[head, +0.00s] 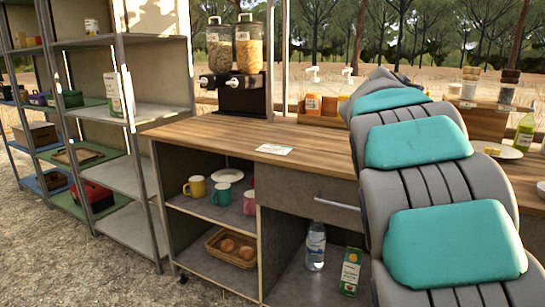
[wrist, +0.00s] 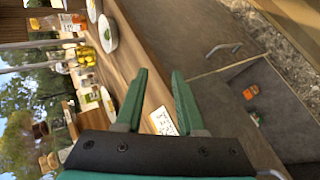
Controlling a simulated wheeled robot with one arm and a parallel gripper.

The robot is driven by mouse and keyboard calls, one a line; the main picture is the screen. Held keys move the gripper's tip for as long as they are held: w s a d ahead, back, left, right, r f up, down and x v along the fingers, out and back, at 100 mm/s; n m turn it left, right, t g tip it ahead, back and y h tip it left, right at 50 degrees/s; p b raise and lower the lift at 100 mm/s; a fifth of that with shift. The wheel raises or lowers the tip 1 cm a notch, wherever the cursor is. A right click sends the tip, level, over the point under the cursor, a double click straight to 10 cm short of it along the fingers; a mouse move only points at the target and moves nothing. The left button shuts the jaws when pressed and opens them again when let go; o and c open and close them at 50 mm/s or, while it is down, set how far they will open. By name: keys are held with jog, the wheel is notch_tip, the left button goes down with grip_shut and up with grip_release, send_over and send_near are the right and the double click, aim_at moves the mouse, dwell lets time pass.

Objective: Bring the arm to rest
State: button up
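My gripper (wrist: 159,73) shows in the wrist view with its two green fingers apart and nothing between them. It points over the wooden counter (wrist: 124,50), and the counter's front edge runs behind the fingers. The gap to the counter cannot be told. In the head view my grey and teal arm stretches over the right part of the counter (head: 210,133), and the gripper itself is hidden. A printed card (head: 274,149) lies flat on the counter left of the arm; it also shows in the wrist view near the base of the fingers.
A cereal dispenser (head: 236,97) stands at the counter's back left. Several jars and bottles line the back, with a plate (head: 497,151) at right. Mugs, a basket (head: 232,246), a water bottle (head: 315,246) and a carton (head: 350,271) sit below. Metal shelves (head: 120,172) stand left.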

jog(key=s+a+f+y, duration=0.5)
jog(key=s+a+f, duration=0.7)
jog(key=s+a, duration=0.2)
jog(key=s+a+f+g+y, duration=0.1)
jog(key=s+a+f+y, duration=0.4)
jog(key=s+a+f, duration=0.8)
jog(key=s+a, duration=0.2)
jog(key=shift+s+a+f, duration=0.15)
jog(key=shift+s+f, duration=0.05)
jog(key=shift+s, duration=0.15)
